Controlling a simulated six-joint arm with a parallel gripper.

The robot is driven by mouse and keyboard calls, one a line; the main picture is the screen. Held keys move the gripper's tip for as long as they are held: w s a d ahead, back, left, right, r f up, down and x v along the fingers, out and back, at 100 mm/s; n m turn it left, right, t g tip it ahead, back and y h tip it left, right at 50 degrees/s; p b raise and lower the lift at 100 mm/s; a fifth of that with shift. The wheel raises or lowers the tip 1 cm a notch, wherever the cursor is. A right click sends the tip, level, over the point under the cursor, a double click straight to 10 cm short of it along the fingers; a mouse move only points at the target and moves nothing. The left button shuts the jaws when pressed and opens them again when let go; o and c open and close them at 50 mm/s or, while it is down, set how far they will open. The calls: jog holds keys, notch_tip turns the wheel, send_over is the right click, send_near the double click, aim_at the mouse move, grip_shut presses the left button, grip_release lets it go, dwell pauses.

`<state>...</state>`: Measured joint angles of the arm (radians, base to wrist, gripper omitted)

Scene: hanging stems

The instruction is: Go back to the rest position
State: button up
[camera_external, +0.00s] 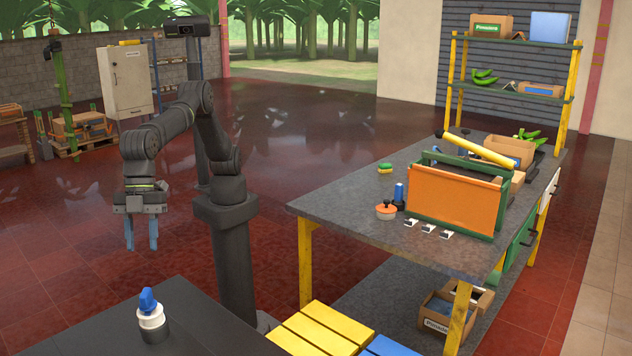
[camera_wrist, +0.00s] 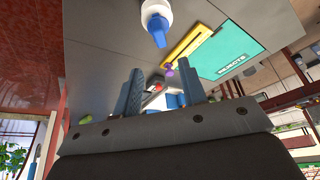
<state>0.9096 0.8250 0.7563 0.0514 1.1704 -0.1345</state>
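My gripper (camera_external: 142,236) hangs at the left in the external view, with its two blue fingers pointing down. It is open and empty, in the air to the left of my column and apart from any surface. The wrist view also shows my gripper (camera_wrist: 162,90), with a clear gap between the fingers. No rest position is marked in either view.
A white bottle with a blue top (camera_external: 151,318) stands on the dark table (camera_external: 200,325) below. The wrist view shows a green mat (camera_wrist: 240,50). A grey workbench (camera_external: 340,200) with an orange-sided toolbox (camera_external: 452,198) stands at the right. Open floor lies behind my arm.

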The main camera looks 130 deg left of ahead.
aim_at(145, 292)
jog(key=shift+f, duration=0.1)
jog(key=x, duration=1.1)
jog(key=shift+w+d+f, duration=0.1)
jog(key=shift+f, duration=0.15)
jog(key=shift+w+d, duration=0.1)
jog(key=shift+r, duration=1.75)
jog(key=shift+f, duration=0.1)
